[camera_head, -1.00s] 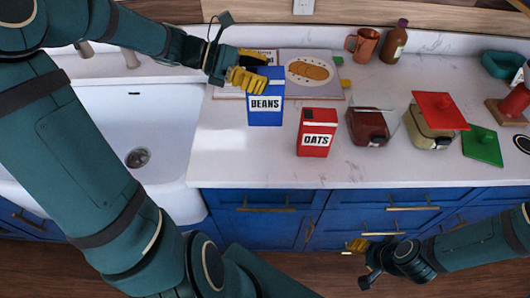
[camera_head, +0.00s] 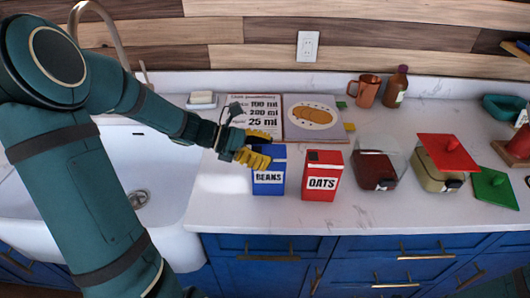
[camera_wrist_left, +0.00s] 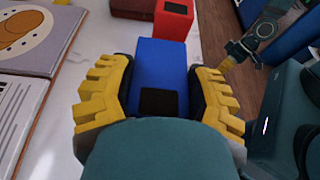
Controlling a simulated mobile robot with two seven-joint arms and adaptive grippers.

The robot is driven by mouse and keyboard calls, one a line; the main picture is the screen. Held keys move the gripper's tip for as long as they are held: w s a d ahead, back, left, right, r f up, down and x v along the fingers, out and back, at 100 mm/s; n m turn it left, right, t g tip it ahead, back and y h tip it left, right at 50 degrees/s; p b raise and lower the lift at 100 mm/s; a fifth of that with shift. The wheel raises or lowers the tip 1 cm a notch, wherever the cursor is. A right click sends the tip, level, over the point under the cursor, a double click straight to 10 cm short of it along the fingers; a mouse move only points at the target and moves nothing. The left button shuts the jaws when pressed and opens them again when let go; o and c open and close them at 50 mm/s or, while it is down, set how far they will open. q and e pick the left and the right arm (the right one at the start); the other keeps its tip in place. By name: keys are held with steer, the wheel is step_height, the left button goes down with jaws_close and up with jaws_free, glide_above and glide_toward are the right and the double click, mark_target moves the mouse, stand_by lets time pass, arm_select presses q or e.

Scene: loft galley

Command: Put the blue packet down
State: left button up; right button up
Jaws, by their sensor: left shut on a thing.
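The blue packet (camera_head: 268,180), labelled BEANS, is upright at the counter, just left of the red OATS packet (camera_head: 321,180). My left gripper (camera_head: 258,148) is shut on its upper part. In the left wrist view the yellow fingers of my left gripper (camera_wrist_left: 161,70) press both sides of the blue packet (camera_wrist_left: 160,55). The packet's base is close to the counter; I cannot tell whether it touches. My right gripper (camera_wrist_left: 228,64) shows small in the left wrist view, its jaws unclear; it is outside the head view.
The white sink (camera_head: 155,170) lies left. An open recipe book (camera_head: 290,112) is behind the packet. Right of the oats stand a dark red container (camera_head: 374,168) and one with a red lid (camera_head: 447,154). A green lid (camera_head: 494,187) lies farther right. Some counter in front is bare.

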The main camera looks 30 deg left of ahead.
arm_select(q)
steer(key=o, duration=1.3)
steer(key=shift+f, duration=0.1)
steer(key=shift+s+a+r, duration=0.1)
steer(key=shift+a+r, duration=0.05)
steer(key=shift+r, duration=0.15)
steer(key=p+v, duration=0.2)
steer(key=v, duration=0.9)
steer(key=shift+s+a+r, duration=0.1)
steer(key=shift+s+a, duration=0.05)
steer(key=shift+a, duration=0.1)
